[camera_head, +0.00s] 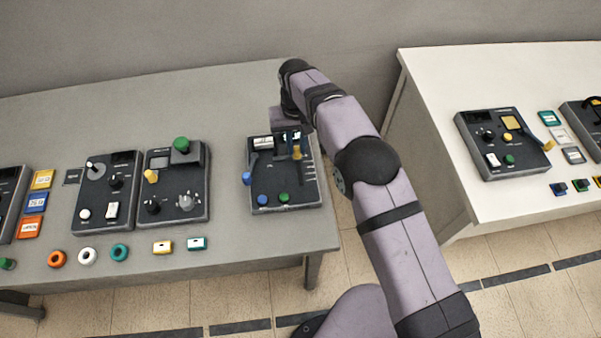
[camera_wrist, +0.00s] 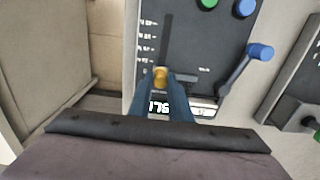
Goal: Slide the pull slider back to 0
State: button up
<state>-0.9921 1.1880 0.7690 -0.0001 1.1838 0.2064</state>
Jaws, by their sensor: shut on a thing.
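The pull slider has a yellow knob (camera_head: 297,153) on the right side of a dark control panel (camera_head: 283,199). In the wrist view the yellow knob (camera_wrist: 161,73) sits at the display end of a straight dark slot (camera_wrist: 166,35). Printed scale marks (camera_wrist: 147,41) run beside the slot; their values are too small to read surely. My gripper (camera_wrist: 161,80) has its two blue fingers shut on the knob, one on each side. In the head view my gripper (camera_head: 293,141) reaches the panel from the far side, partly hidden by my arm.
The panel also carries a blue-knobbed lever (camera_head: 247,177), a blue button (camera_head: 262,200), a green button (camera_head: 284,197) and a lit display (camera_wrist: 175,106) behind the fingers. Another panel (camera_head: 173,215) stands to the left. A white table (camera_head: 470,205) stands to the right across a gap.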

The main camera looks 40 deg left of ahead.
aim_at(296, 148)
jog(key=o, duration=0.8)
jog(key=shift+r, duration=0.1)
jog(key=shift+r+p, duration=2.45)
jog(key=shift+r, duration=1)
